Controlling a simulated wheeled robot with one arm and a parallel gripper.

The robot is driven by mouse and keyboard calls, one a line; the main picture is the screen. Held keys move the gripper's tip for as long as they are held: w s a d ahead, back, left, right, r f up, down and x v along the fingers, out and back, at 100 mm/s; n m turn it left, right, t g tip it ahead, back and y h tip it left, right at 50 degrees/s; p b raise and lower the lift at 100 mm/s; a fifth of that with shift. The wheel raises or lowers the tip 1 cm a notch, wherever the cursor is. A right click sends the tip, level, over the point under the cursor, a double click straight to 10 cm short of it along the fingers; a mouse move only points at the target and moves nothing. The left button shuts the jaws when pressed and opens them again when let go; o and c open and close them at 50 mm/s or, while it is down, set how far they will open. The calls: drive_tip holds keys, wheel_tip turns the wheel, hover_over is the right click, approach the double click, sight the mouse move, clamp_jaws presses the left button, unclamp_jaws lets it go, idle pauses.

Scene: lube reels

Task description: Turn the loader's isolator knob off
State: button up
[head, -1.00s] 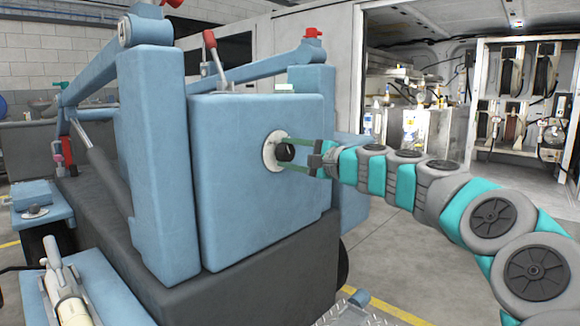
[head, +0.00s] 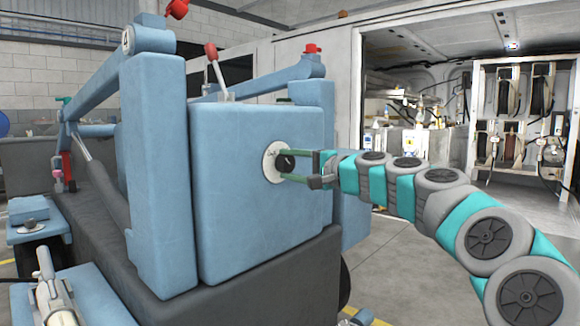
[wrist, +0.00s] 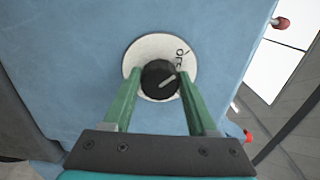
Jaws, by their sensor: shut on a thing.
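The isolator knob (head: 285,163) is a small black round knob on a white round plate (head: 270,160), on the end face of the blue loader (head: 235,190). My gripper (head: 284,166) reaches it from the right, its green fingers on either side of the knob. In the wrist view the gripper (wrist: 159,78) is shut on the knob (wrist: 157,82). A pale mark on the knob points right and slightly up. The plate (wrist: 145,50) bears the word OFF at its upper right, above the mark's end. Finger contact is hard to see.
The loader's blue posts and arms rise to the left and behind. A red-topped lever (head: 213,62) stands on top. Open shelving with reels (head: 515,110) is at the far right. Grey floor lies clear below my arm.

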drive_tip(key=shift+f, duration=0.1)
drive_tip(key=o, duration=1.4)
drive_tip(key=shift+c, duration=0.2)
drive_tip(key=shift+s, duration=0.1)
drive_tip(key=v, duration=0.7)
drive_tip(key=shift+s+d+p, duration=0.15)
drive_tip(key=shift+d+p, duration=0.1)
drive_tip(key=shift+p, duration=0.1)
drive_tip(key=shift+s, duration=0.1)
